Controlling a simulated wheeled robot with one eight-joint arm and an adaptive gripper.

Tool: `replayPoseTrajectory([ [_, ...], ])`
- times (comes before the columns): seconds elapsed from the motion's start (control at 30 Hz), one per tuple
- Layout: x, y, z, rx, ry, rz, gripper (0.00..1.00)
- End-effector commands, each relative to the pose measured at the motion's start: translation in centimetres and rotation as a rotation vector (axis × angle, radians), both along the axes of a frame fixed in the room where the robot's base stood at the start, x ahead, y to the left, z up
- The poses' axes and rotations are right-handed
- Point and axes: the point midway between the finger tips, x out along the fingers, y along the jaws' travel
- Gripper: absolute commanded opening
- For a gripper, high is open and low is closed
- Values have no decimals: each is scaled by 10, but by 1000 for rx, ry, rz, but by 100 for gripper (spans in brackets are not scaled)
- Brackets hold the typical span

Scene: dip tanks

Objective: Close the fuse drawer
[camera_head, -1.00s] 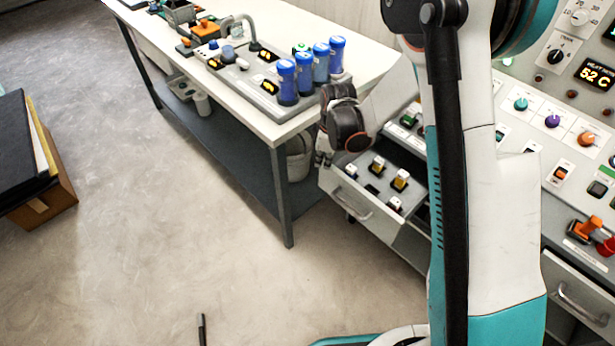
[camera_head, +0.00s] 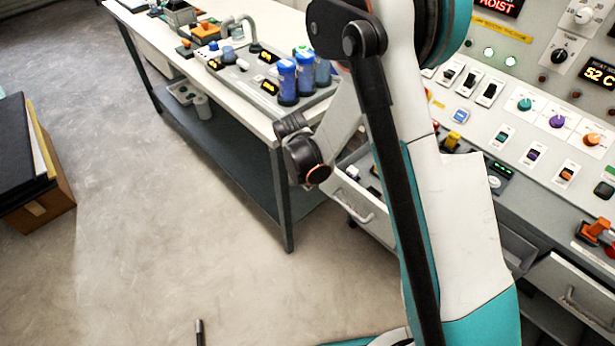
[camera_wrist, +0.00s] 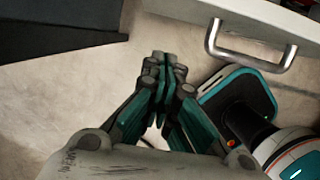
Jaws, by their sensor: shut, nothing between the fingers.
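The fuse drawer (camera_head: 374,226) stands open, sticking out from the console towards the bench, largely hidden behind my arm. Its metal handle (camera_head: 352,207) shows on the front face. In the wrist view the drawer front (camera_wrist: 200,10) crosses the top right, with the handle (camera_wrist: 250,61) jutting from it. My gripper (camera_wrist: 164,60) is shut and empty, with its fingertips left of the handle and apart from it in the picture. In the head view my wrist hangs just left of the drawer front and the fingers are hidden.
A bench (camera_head: 262,130) with blue cylinders (camera_head: 287,80) stands behind and left of my wrist. The console (camera_head: 480,120) with switches and knobs is at right, with another drawer (camera_head: 572,296) below it. A box of folders (camera_head: 35,190) stands at far left. The floor between is mostly clear.

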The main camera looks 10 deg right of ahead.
Motion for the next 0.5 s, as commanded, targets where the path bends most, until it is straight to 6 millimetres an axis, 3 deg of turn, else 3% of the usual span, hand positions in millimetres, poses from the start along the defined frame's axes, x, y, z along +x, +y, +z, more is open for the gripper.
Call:
replayPoseTrajectory([
  [0.03, 2, -2, -14, 0, 0, -1, 0],
  [0.17, 5, -7, -37, 0, 0, -1, 0],
  [0.3, 18, -25, -34, 1, -1, -4, 0],
  [0.5, 27, -37, -32, 1, -1, -1, 0],
])
